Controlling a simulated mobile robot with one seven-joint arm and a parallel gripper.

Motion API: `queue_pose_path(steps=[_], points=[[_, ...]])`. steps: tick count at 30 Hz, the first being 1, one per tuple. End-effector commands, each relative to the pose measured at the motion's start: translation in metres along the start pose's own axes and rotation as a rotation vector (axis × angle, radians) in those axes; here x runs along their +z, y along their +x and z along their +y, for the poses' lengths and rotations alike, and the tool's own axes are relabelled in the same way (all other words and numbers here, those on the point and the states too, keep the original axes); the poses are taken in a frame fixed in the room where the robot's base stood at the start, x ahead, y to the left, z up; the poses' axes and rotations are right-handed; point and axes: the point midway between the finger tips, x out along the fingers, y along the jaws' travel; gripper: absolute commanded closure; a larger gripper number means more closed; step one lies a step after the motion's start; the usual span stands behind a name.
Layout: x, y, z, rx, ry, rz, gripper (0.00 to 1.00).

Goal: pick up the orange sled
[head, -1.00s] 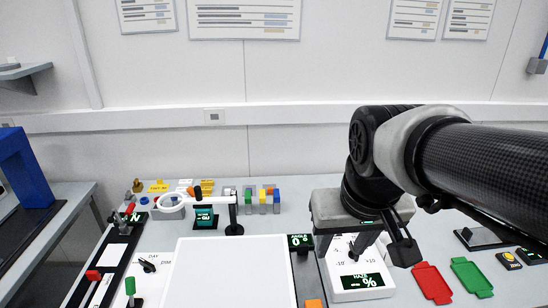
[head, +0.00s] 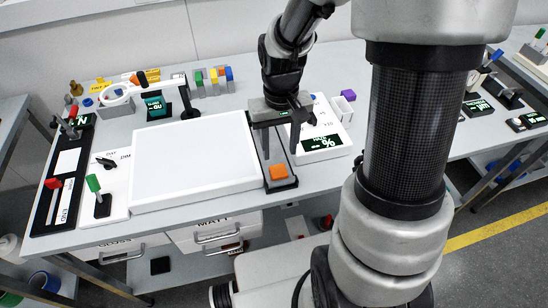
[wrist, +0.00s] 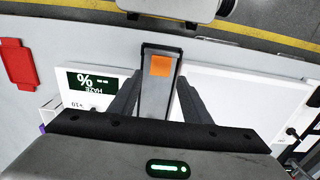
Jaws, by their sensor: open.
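The orange sled (head: 278,171) is a small orange block at the near end of a dark grey rail (head: 285,184), to the right of the white light panel. It also shows in the wrist view (wrist: 161,66), near the far end of the rail between my fingers' lines. My gripper (head: 281,145) is open and empty, pointing down over the rail, behind the sled as the head view sees it. In the wrist view, the fingers (wrist: 158,88) spread to either side of the rail, and the sled lies beyond their tips. I see no contact with it.
The white light panel (head: 190,165) lies left of the rail. The haze box (head: 322,146) with its green readout stands close on the right. A purple block (head: 348,95) and white bin (head: 341,108) are behind it. A red tray (wrist: 17,63) shows in the wrist view.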

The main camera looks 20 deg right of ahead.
Motion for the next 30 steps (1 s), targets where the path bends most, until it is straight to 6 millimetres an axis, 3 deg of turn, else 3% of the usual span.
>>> queue_pose_path(steps=[3, 11, 20, 30], points=[[0.001, 0.023, 0.0, 0.0, -0.001, -0.003, 0.56], [-0.001, 0.042, 0.0, 0.0, 0.0, 0.0, 0.56], [-0.005, 0.084, -0.002, 0.0, -0.002, -0.002, 0.56], [-0.006, 0.09, -0.001, 0.0, -0.001, 0.001, 0.58]])
